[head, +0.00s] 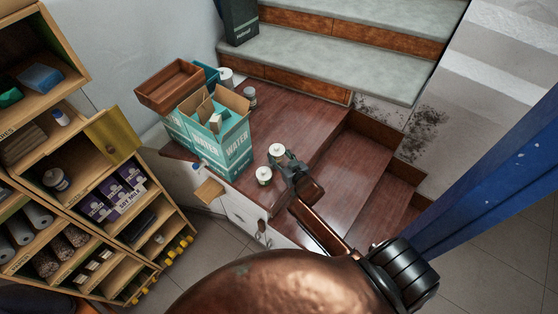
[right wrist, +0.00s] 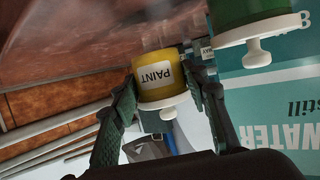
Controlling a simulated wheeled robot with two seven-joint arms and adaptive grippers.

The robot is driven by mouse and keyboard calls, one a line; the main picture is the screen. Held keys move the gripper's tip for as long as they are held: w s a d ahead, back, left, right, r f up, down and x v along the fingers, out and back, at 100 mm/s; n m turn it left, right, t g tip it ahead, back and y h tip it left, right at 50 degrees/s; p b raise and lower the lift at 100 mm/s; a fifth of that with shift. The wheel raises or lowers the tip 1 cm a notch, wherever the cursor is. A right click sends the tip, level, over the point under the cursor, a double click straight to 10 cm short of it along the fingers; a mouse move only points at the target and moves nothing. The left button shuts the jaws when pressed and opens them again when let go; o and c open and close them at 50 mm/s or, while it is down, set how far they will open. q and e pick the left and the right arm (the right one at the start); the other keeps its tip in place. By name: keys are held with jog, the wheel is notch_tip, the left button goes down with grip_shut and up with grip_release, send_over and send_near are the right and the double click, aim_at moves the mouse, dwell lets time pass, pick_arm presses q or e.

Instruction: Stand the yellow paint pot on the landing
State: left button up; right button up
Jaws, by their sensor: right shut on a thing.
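The yellow paint pot (right wrist: 160,78), with a white lid and a PAINT label, is between the fingers of my right gripper (right wrist: 165,92) in the right wrist view, which is upside down. The gripper is shut on it. In the head view the pot's white lid (head: 277,149) shows at the tips of my right gripper (head: 287,163), over the reddish wooden landing (head: 290,109). The pot looks upright. I cannot tell if its base touches the boards. A green pot (right wrist: 262,20) with a white lid stands close beside; its lid (head: 264,173) shows left of the gripper. My left gripper is not in view.
Teal WATER cartons (head: 229,152), one open, and a brown crate (head: 171,86) crowd the landing's left side. Grey steps (head: 330,55) rise behind; wooden steps (head: 352,180) descend at right. A shelf unit (head: 85,170) stands left, a blue post (head: 490,170) right. The landing's middle is clear.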

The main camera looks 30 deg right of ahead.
aim_at(279, 159)
jog(key=shift+w+d+f, duration=0.25)
jog(key=shift+f, duration=0.1)
notch_tip(279, 159, down, 3)
jog(key=shift+w+d+f+b, duration=0.1)
jog(key=shift+w+f+b, duration=0.05)
jog(key=shift+b, duration=0.3)
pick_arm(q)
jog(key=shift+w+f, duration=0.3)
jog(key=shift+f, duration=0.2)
pick_arm(e)
jog(key=shift+f, duration=0.1)
jog(key=o, duration=1.1)
jog(key=shift+f, duration=0.1)
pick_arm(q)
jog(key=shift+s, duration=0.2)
pick_arm(e)
jog(key=shift+r, duration=0.2)
pick_arm(q)
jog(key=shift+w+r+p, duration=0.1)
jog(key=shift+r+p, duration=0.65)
jog(key=shift+p, duration=0.05)
pick_arm(e)
jog(key=v, duration=1.2)
